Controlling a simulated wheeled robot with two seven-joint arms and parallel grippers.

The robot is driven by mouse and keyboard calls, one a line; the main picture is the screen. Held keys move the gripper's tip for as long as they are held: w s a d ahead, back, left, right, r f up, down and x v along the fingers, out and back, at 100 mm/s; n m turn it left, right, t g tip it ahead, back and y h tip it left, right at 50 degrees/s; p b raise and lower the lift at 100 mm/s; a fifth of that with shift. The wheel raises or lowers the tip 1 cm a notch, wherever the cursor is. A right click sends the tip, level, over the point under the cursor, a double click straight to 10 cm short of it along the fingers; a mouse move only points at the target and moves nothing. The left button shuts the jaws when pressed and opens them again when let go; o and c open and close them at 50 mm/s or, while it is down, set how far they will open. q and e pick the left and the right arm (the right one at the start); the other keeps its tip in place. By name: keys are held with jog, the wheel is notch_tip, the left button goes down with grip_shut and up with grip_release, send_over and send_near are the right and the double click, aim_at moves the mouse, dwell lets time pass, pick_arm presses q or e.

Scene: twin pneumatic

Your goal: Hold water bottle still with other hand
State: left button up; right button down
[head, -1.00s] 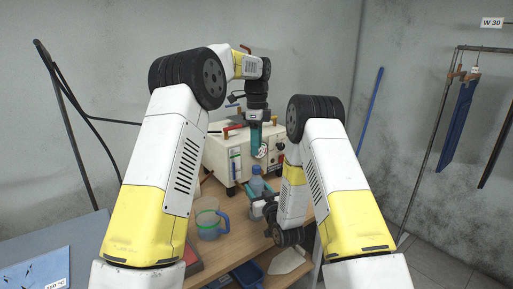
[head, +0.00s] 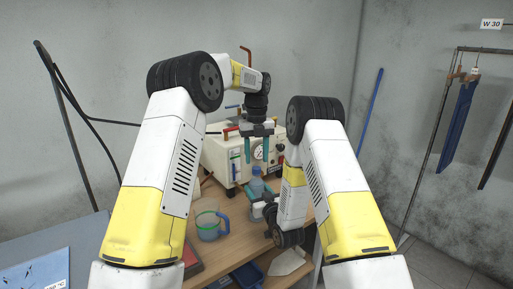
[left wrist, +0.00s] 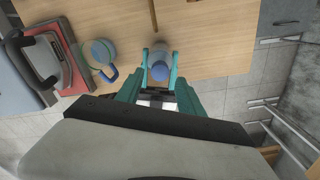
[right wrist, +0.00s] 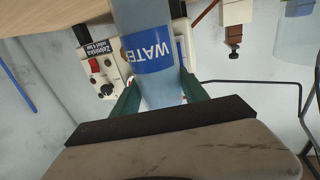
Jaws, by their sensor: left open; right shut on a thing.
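The water bottle (head: 257,187) stands upright on the wooden table in front of the white machine. In the right wrist view its blue "WATER" label (right wrist: 152,50) shows, and my right gripper (right wrist: 158,95) is shut on the bottle's body. In the head view my right gripper (head: 262,208) comes to the bottle from the right, low down. My left gripper (head: 257,150) is above the bottle, pointing down, with its teal fingers apart. In the left wrist view my left gripper (left wrist: 160,60) is open, with the bottle's blue top (left wrist: 160,71) between its fingers from above; they look apart from it.
A clear mug with a blue handle (head: 209,225) stands left of the bottle. The white machine (head: 233,158) with a gauge is close behind. A red and grey device (left wrist: 52,62) lies beyond the mug. A blue bin (head: 247,275) is below the table's front.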

aim_at(256, 167)
pick_arm(q)
jog(key=shift+f, duration=2.05)
